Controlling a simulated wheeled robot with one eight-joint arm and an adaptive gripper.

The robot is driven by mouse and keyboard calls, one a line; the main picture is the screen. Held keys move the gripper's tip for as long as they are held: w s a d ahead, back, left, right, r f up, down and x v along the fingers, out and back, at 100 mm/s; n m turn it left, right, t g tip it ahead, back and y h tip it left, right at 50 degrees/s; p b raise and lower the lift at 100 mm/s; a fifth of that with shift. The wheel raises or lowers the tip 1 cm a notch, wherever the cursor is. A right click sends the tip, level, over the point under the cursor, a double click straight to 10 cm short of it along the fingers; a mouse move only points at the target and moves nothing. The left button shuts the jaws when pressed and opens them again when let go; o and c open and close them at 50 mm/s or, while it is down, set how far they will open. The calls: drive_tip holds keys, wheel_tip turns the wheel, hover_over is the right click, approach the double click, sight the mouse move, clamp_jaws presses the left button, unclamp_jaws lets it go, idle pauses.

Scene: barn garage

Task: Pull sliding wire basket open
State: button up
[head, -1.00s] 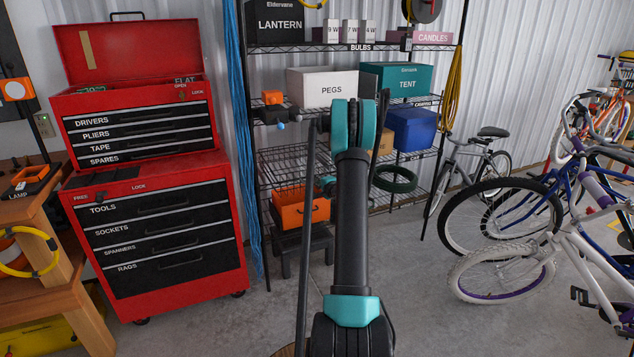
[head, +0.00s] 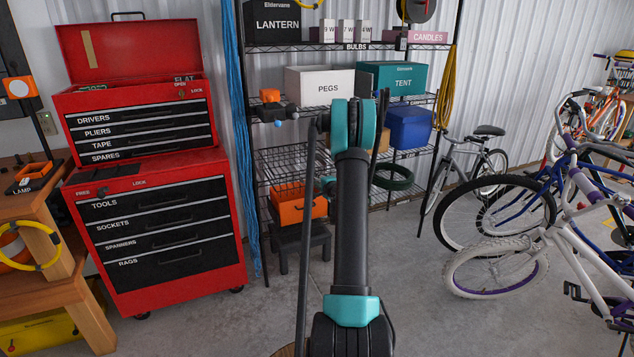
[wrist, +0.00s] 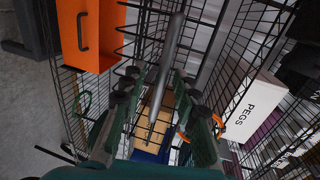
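The black wire basket (head: 284,168) sits in the lower part of the wire shelf unit in the head view, above an orange box (head: 291,207). My arm covers its right part, so I cannot tell how far out it is. My gripper (wrist: 156,74) shows in the wrist view with its two dark fingers apart. A thick grey bar (wrist: 167,65) runs between the fingers, with gaps seeming to show on both sides. It appears to be the basket's handle, but contact cannot be told. In the head view my gripper is mostly hidden behind my arm.
A white PEGS box (head: 320,85), teal TENT box (head: 393,77) and blue box (head: 409,127) stand on the shelves. A red tool chest (head: 155,240) is at left, and bicycles (head: 500,240) are at right. Bare concrete floor lies between.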

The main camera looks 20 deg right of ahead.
drive_tip(key=v, duration=1.2)
drive_tip(key=s+a+r+n+g+y, duration=0.1)
drive_tip(key=s+a+n+g, duration=0.2)
drive_tip(key=s+a+n, duration=0.55)
drive_tip(key=s+a+r+n+g+y, duration=0.25)
drive_tip(key=s+a, duration=0.35)
drive_tip(key=a, duration=0.8)
drive_tip(key=s+a+f+n+g+h, duration=0.1)
drive_tip(key=s+f+n+g+h, duration=0.1)
drive_tip(key=s, duration=1)
drive_tip(key=s+a+f+n+g+h, duration=0.2)
drive_tip(key=s+f+n+g, duration=0.2)
drive_tip(key=s, duration=0.9)
drive_tip(key=shift+s+a+n, duration=0.2)
drive_tip(key=shift+s+n, duration=0.05)
drive_tip(key=shift+n, duration=0.05)
